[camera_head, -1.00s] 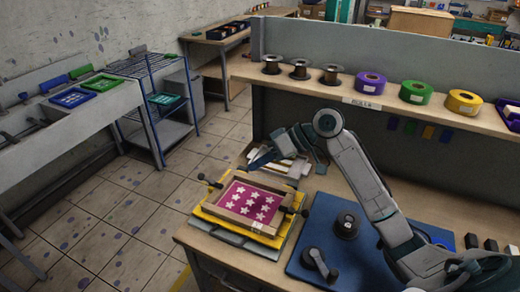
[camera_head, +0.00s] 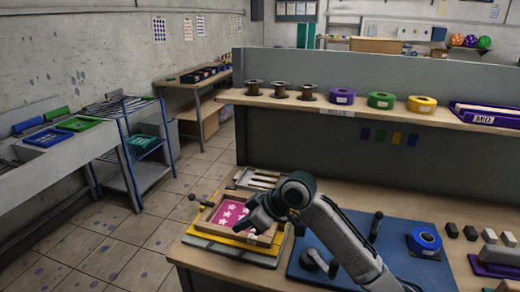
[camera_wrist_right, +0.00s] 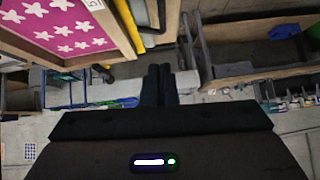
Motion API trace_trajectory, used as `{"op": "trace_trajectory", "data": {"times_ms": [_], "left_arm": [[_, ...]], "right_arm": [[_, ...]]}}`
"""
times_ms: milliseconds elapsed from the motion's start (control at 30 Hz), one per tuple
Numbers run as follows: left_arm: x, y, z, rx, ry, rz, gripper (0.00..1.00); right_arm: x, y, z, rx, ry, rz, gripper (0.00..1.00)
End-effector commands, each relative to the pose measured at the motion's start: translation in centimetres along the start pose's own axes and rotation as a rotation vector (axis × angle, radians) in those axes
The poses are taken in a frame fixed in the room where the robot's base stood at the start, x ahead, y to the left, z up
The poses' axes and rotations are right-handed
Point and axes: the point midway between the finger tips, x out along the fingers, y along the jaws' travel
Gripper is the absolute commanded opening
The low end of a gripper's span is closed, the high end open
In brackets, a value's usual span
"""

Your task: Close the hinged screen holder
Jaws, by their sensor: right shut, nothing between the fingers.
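The hinged screen holder is a wooden frame (camera_head: 250,237) around a pink screen with white stars (camera_head: 227,213), above a yellow base (camera_head: 228,241) on the workbench. I cannot tell whether the frame lies fully flat. In the right wrist view the pink screen (camera_wrist_right: 60,25) and its wooden frame (camera_wrist_right: 113,25) fill the upper left. My right gripper (camera_head: 252,222) appears in front of the screen's right part in the head view, hiding some of it. Its fingers (camera_wrist_right: 160,70) are together and empty, and appear apart from the frame. My left gripper is not in view.
Dark knobs (camera_head: 195,198) stick out by the frame's left side. A blue mat (camera_head: 385,243) with dark tools lies to the right. A grey partition (camera_head: 350,150) and a shelf (camera_head: 400,110) with spools and tape rolls rise behind the bench. Open floor (camera_head: 110,240) lies left.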

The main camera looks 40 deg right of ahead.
Motion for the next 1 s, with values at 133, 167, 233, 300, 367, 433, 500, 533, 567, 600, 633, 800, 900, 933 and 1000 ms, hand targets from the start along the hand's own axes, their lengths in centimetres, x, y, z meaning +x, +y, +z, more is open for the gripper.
{"op": "trace_trajectory", "data": {"times_ms": [133,167,233,300,367,433,500,533,567,600,633,800,900,933,1000], "left_arm": [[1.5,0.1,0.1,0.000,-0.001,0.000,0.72],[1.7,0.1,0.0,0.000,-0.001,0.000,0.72],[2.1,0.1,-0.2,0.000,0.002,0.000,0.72],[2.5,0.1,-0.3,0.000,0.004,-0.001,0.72],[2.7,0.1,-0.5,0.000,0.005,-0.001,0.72],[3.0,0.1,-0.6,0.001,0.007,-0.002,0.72],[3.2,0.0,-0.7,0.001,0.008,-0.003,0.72],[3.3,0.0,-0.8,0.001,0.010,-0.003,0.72],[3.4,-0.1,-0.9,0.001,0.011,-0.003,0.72],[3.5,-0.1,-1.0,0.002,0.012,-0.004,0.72],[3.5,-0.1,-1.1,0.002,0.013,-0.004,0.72],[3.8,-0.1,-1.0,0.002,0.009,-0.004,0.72],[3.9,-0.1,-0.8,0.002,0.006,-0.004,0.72],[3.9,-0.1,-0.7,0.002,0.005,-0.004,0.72],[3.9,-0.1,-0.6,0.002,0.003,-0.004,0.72]], "right_arm": [[1.9,-0.6,1.9,-0.049,0.000,0.048,0.00],[2.2,-0.7,2.2,-0.059,0.000,0.058,0.00],[2.9,-0.8,2.9,-0.082,0.000,0.082,0.00],[3.5,-1.0,3.5,-0.104,0.000,0.103,0.00],[4.0,-1.1,4.0,-0.120,0.000,0.120,0.00],[4.5,-1.2,4.5,-0.118,0.000,0.117,0.00],[5.0,-1.3,5.0,-0.117,0.000,0.118,0.00],[5.2,-1.3,5.2,-0.117,0.000,0.118,0.00],[5.3,-1.3,5.3,-0.117,-0.001,0.118,0.00],[5.5,-1.3,5.5,-0.117,-0.001,0.118,0.00],[5.7,-1.4,5.7,-0.116,-0.001,0.118,0.00],[6.2,-1.4,6.2,-0.117,-0.001,0.117,0.00],[6.5,-1.4,6.5,-0.116,-0.002,0.116,0.00],[6.5,-1.4,6.5,-0.115,-0.003,0.116,0.00],[6.6,-1.4,6.7,-0.114,-0.004,0.115,0.00]]}}
